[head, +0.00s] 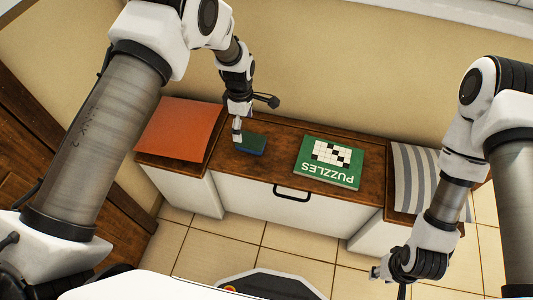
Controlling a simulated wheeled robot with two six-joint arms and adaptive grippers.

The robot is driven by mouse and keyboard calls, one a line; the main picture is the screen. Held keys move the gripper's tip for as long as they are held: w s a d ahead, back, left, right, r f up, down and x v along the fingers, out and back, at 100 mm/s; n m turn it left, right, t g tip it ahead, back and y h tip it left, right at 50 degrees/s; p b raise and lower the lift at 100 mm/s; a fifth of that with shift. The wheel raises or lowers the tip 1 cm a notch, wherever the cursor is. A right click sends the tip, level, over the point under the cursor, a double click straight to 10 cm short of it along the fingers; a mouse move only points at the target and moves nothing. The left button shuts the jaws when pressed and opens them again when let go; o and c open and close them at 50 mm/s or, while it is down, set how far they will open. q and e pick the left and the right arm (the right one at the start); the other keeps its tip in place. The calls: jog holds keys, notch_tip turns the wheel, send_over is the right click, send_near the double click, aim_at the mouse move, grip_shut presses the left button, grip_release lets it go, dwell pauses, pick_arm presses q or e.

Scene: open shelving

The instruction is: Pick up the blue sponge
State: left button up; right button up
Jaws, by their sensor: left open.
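The blue sponge (252,150) lies on the wooden top of a low cabinet, with a green upper side and a blue front side. My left gripper (238,136) is at the sponge's left end, pointing down, open. The picture is too small to tell whether a finger touches the sponge. My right gripper (384,272) is low at the right, in front of the cabinet and away from the sponge. Its fingers are small and partly hidden by the wrist.
A green puzzles book (328,163) lies right of the sponge. An orange cushion or cloth (180,129) lies at the left end and a grey striped one (413,176) at the right. The cabinet top (283,145) is bare between sponge and book. A wall stands behind.

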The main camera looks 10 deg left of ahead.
aim_at(251, 140)
pick_arm(q)
jog(key=shift+t, duration=0.4)
jog(key=w+f+b, duration=0.1)
jog(key=w+d+f+b, duration=0.1)
jog(key=f+b, duration=0.1)
jog(key=shift+w+d+f, duration=0.25)
jog(key=shift+w+f, duration=0.15)
jog(key=shift+d+b, duration=0.2)
jog(key=shift+b, duration=0.1)
jog(key=shift+f, duration=0.2)
jog(key=f, duration=0.2)
jog(key=f+b, duration=0.1)
jog(key=f, duration=0.3)
jog(key=shift+s+a+f, duration=0.2)
jog(key=shift+a+f, duration=0.1)
jog(key=shift+f, duration=0.1)
jog(key=shift+r, duration=0.1)
jog(key=c, duration=0.8)
pick_arm(e)
notch_tip(251, 140, down, 8)
jog(key=shift+s+f, duration=0.15)
